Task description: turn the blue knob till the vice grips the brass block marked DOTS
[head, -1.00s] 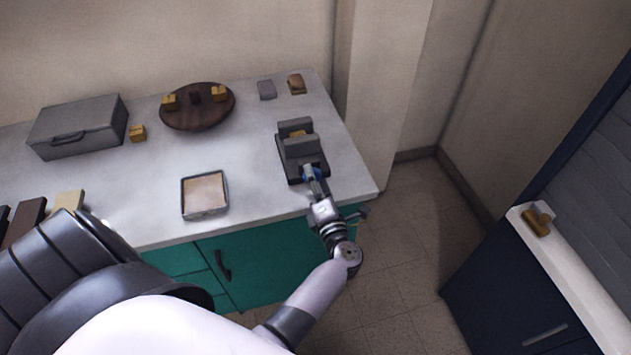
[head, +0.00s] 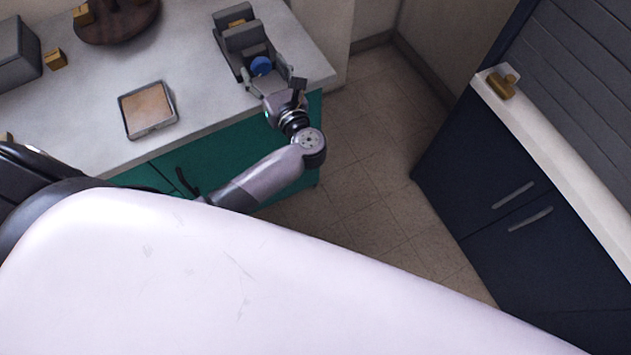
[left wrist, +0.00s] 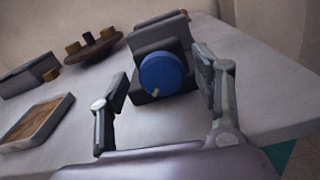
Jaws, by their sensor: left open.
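The dark grey vice (head: 243,42) stands near the right end of the worktop, and its body also shows in the left wrist view (left wrist: 158,38). A small bit of brass block (head: 238,22) shows between its jaws; its marking is not readable. The round blue knob (head: 261,66) is on the vice's near face and is plain in the left wrist view (left wrist: 161,72), with a small pale peg low on it. My left gripper (head: 271,82) is open, its fingers spread to either side of the knob, with gaps between. My right gripper is not in view.
A square tray (head: 173,121) with a tan inside lies left of the vice. A round wooden stand (head: 118,30), a brass block (head: 56,59) and a grey case (head: 14,60) are farther left. A navy cabinet (head: 478,165) stands right, across open floor.

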